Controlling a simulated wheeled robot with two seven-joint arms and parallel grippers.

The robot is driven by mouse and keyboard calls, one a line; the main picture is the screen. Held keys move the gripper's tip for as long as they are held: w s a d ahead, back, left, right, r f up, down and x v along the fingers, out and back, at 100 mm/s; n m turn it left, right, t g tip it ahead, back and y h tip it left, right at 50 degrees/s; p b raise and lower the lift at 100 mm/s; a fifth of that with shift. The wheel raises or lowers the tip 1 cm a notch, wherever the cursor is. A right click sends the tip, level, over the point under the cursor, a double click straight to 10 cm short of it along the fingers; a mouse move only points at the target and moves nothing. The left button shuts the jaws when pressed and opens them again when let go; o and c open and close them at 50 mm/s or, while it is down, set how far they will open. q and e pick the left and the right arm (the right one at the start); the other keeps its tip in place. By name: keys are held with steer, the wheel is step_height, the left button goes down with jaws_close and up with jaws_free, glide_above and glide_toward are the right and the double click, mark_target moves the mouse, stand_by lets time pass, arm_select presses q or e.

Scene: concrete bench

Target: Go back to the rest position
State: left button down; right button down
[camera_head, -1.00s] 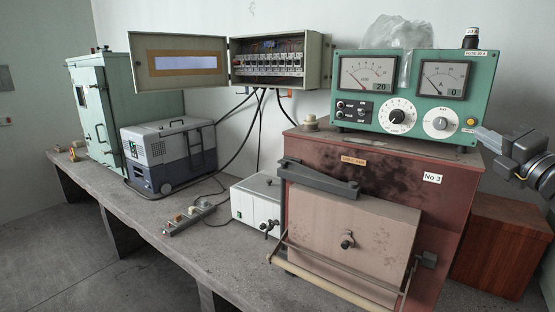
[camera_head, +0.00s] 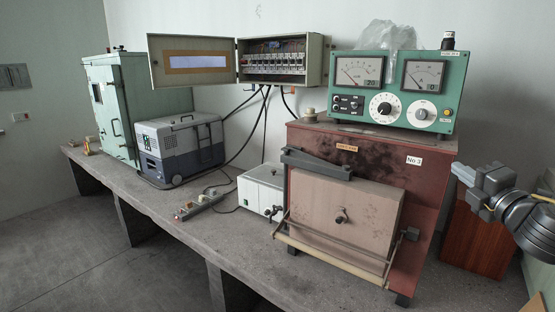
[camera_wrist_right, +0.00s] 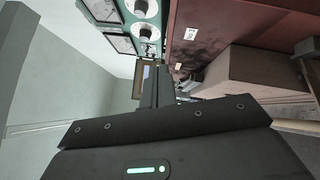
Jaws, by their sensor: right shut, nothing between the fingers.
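My right gripper (camera_head: 462,173) shows at the right edge of the head view, pointing left. It is shut and empty. It is in front of the right side of the red-brown furnace (camera_head: 430,190), below and to the right of the green meter box (camera_head: 452,80), apart from the box in the picture. In the right wrist view, the dark gripper body (camera_wrist_right: 165,140) fills the lower part, with the furnace (camera_wrist_right: 215,35) and the green meter box (camera_wrist_right: 118,18) beyond it. My left gripper is not in view.
The concrete bench (camera_head: 225,245) carries a green cabinet (camera_head: 120,110), a grey cooler (camera_head: 182,150), a power strip (camera_head: 200,206) and a white box (camera_head: 262,188). An open fuse box (camera_head: 282,60) hangs on the wall. A wooden box (camera_head: 475,240) stands right of the furnace.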

steer(key=s+a+f+m+g+h, duration=0.1)
steer(key=s+a+f+m+g, duration=0.15)
steer(key=f, duration=0.75)
steer(key=s+a+f+m+g, duration=0.1)
steer(key=s+a+f+m, duration=0.2)
steer(key=f, duration=0.6)
steer(key=s+a+f+m+g+h, duration=0.1)
steer(key=s+a+f+m+g, duration=0.3)
steer(key=f, duration=0.6)
steer(key=s+a+f+m+g, duration=0.4)
steer(key=s+f+m, duration=0.2)
steer(key=s+f, duration=0.55)
steer(key=s+a+f+m+g, duration=0.5)
steer(key=s+f, duration=0.4)
steer(key=s, duration=0.6)
steer(key=s+f+x, duration=0.1)
steer(key=s+x, duration=0.2)
steer(key=x, duration=0.9)
steer(key=s+x, duration=0.2)
steer(key=x, duration=0.9)
steer(key=s+d+f+g, duration=0.1)
steer(key=s+d+f, duration=0.1)
steer(key=s+f, duration=0.6)
steer(key=s+d+f, duration=0.2)
steer(key=s+f, duration=0.7)
steer(key=s, duration=0.1)
steer(key=shift+f+g, duration=0.25)
steer(key=shift+g, duration=0.1)
